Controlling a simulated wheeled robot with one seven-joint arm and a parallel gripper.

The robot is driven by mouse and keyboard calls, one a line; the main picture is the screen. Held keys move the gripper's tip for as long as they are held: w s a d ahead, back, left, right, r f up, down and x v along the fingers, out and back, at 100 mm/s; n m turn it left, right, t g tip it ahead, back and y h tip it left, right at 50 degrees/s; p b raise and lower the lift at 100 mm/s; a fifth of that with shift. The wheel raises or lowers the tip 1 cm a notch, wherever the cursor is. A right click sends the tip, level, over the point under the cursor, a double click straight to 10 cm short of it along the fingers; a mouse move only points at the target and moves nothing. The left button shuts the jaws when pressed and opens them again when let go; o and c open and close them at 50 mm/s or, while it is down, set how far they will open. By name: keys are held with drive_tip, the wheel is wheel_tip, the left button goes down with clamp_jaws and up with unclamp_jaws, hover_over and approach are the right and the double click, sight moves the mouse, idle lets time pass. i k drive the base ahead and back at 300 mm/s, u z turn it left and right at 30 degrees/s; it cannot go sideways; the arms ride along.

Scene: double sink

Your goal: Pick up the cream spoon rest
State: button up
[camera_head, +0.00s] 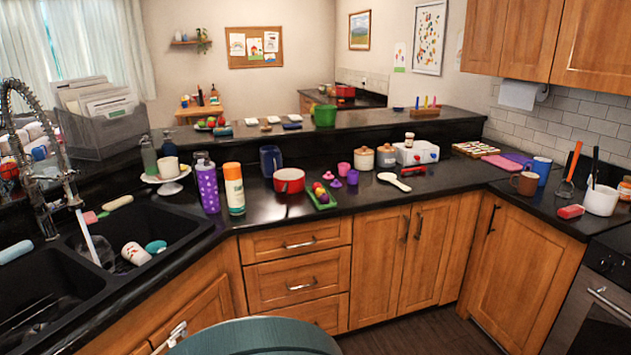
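The cream spoon rest (393,181) lies flat on the black countertop, right of centre and close to the front edge.
A red utensil (413,171) lies just behind the spoon rest. Purple cups (352,177), canisters (386,156) and a white toaster (417,153) stand nearby. A green tray with produce (322,197) lies left. Bare counter (450,180) is to the right. A dark teal rounded shape (255,337) fills the bottom centre.

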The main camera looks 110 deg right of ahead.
sight(390, 177)
drive_tip(key=z, duration=2.75)
drive_tip(key=i, duration=0.7)
drive_tip(key=z, duration=1.95)
drive_tip(key=i, duration=0.45)
drive_tip(key=z, duration=0.45)
drive_tip(key=i, duration=1.7)
